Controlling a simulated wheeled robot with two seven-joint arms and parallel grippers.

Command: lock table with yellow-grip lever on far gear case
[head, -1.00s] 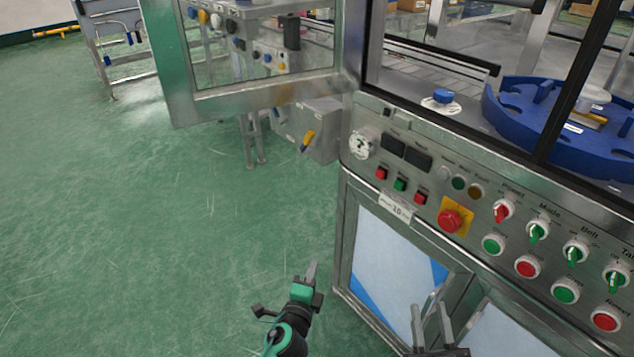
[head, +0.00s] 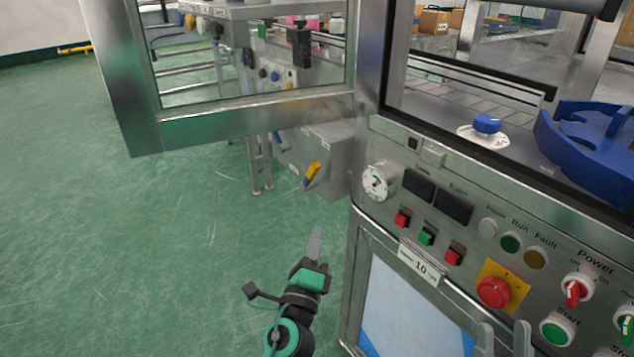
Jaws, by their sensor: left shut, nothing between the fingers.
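The yellow-grip lever (head: 312,171) sits on the side of a grey gear case (head: 336,150), beyond the near machine's left corner. Its yellow grip slants up to the right. My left gripper (head: 316,232) is shut and empty, below the lever in the picture and apart from it, with its fingers pointing up. My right gripper (head: 503,340) shows only as two fingertips at the bottom edge, apart from each other with a gap between them. The blue turntable (head: 590,150) is partly visible behind the window at right.
An open framed glass door (head: 250,122) hangs above and left of the gear case. The control panel (head: 470,225) carries several buttons, a red emergency stop (head: 494,291) and a dial (head: 377,182). Green floor (head: 120,240) to the left is clear.

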